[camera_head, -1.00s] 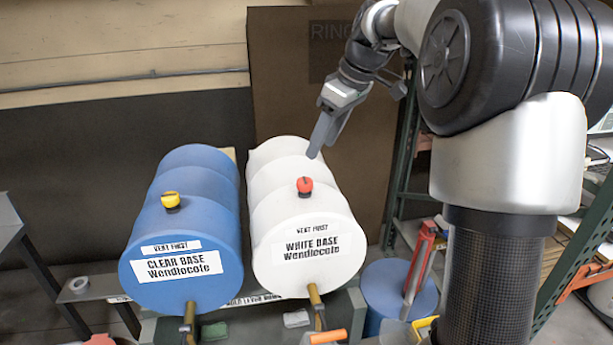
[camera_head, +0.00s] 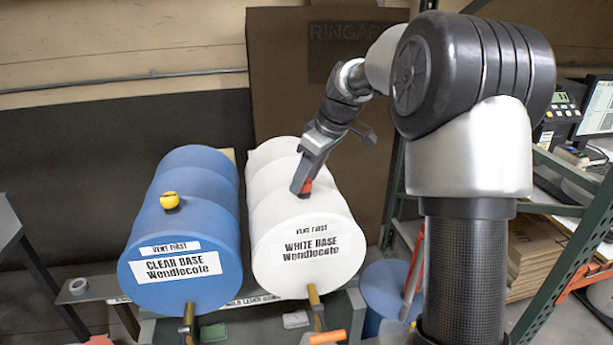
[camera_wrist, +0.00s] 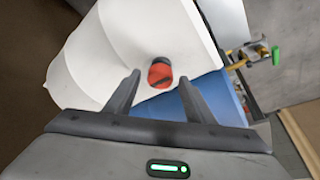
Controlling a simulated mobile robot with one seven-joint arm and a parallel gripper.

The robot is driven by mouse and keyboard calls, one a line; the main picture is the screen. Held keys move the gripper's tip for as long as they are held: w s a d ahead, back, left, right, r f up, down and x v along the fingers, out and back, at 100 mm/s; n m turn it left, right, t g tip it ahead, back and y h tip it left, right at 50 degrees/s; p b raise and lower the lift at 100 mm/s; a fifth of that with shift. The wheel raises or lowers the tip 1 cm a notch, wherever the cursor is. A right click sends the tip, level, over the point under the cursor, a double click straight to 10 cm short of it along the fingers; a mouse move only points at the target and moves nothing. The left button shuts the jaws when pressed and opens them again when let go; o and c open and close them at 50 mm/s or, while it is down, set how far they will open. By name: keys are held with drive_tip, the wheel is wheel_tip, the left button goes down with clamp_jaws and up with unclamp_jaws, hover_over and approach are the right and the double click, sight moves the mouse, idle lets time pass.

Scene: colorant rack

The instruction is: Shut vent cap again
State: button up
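The red vent cap (camera_head: 306,186) sits on top of the white drum (camera_head: 270,215) labelled White Base. In the head view my gripper (camera_head: 299,190) is at the cap and hides part of it. In the wrist view the cap (camera_wrist: 160,73) lies ahead of and between the two fingers of my gripper (camera_wrist: 160,80), which are spread apart and empty. A dark slot or gap shows across the cap; I cannot tell if it is open or shut. The blue drum (camera_head: 205,225) labelled Clear Base has a yellow vent cap (camera_head: 169,200).
Each drum has a brass tap at its front, such as the white drum's tap (camera_head: 315,302) with an orange handle (camera_head: 327,337). A blue container (camera_head: 385,290) stands low at the right. A green metal rack (camera_head: 570,245) is at the far right.

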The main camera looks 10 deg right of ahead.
drive_tip(key=c, duration=0.9)
drive_tip(key=shift+m, duration=0.3)
drive_tip(key=m, duration=0.2)
drive_tip(key=m+t+h+b, duration=0.1)
drive_tip(key=shift+s+a+m, duration=0.1)
drive_tip(key=shift+a+m, duration=0.1)
drive_tip(key=shift+m, duration=0.2)
drive_tip(key=m+h, duration=0.2)
drive_tip(key=m, duration=0.2)
drive_tip(key=shift+a, duration=0.15)
drive_tip(key=m+h, duration=0.2)
drive_tip(key=m, duration=0.3)
drive_tip(key=shift+a, duration=0.15)
drive_tip(key=shift+m+g+h+p, duration=0.4)
drive_tip(key=shift+m+h, duration=0.3)
drive_tip(key=shift+m, duration=1.5)
